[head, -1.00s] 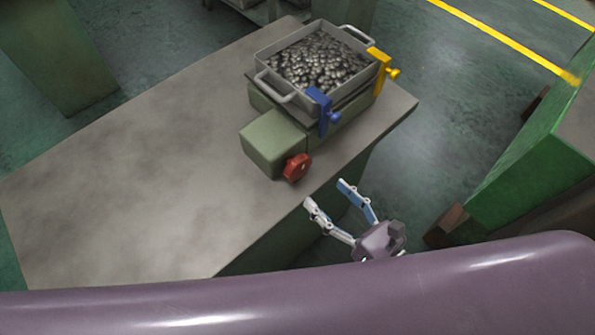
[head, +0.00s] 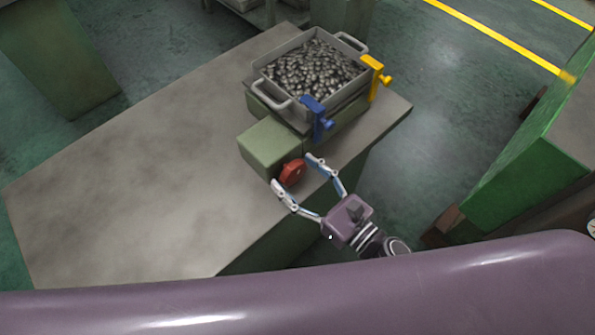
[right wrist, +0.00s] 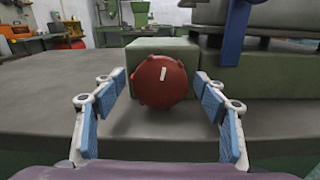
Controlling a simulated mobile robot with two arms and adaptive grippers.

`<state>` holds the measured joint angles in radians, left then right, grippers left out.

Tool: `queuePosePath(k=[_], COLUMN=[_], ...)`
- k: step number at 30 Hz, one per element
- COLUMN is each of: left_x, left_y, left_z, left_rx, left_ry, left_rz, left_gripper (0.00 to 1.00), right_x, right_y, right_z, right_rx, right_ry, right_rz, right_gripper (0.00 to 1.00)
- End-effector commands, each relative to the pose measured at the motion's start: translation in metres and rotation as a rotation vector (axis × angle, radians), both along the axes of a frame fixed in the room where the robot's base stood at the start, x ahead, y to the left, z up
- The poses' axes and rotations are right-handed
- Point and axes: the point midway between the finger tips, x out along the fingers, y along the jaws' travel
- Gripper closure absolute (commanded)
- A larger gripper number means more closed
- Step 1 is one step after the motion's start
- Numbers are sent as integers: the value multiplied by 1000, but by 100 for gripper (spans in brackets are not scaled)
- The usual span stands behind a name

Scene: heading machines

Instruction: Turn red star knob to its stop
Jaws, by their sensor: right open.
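The red star knob (head: 292,173) sits on the front face of a green block (head: 268,145) on the table. It also shows in the right wrist view (right wrist: 160,82), with a short white mark near its top, tilted slightly right. My right gripper (head: 295,172) is open, with its blue-padded fingers to either side of the knob. In the right wrist view the fingers (right wrist: 160,112) stand left and right of the knob with clear gaps, touching nothing. My left gripper is in neither view.
A grey tray (head: 271,86) full of metal parts stands on the fixture behind the knob. A blue clamp (head: 317,118) and a yellow clamp (head: 376,75) hold its side. The table (head: 130,170) is bare to the left. A green machine (head: 530,150) stands at right.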

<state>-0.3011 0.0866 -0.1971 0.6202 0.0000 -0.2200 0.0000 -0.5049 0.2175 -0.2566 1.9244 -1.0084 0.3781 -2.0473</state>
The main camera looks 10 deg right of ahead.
Motion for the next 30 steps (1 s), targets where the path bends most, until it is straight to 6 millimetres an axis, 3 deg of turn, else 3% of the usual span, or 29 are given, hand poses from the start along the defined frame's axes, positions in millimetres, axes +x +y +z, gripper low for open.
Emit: queuePosePath(k=[7, 18, 30], left_x=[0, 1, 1], left_y=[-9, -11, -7], left_z=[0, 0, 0], left_rx=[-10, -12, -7], left_ry=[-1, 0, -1], left_rz=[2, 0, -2], left_gripper=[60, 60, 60], right_x=[0, 0, 0], right_y=[0, 0, 0], right_z=[0, 0, 0], right_rx=[1, 1, 79], right_ry=[1, 1, 56], right_rz=[0, 0, 0], right_gripper=[36, 76, 76])
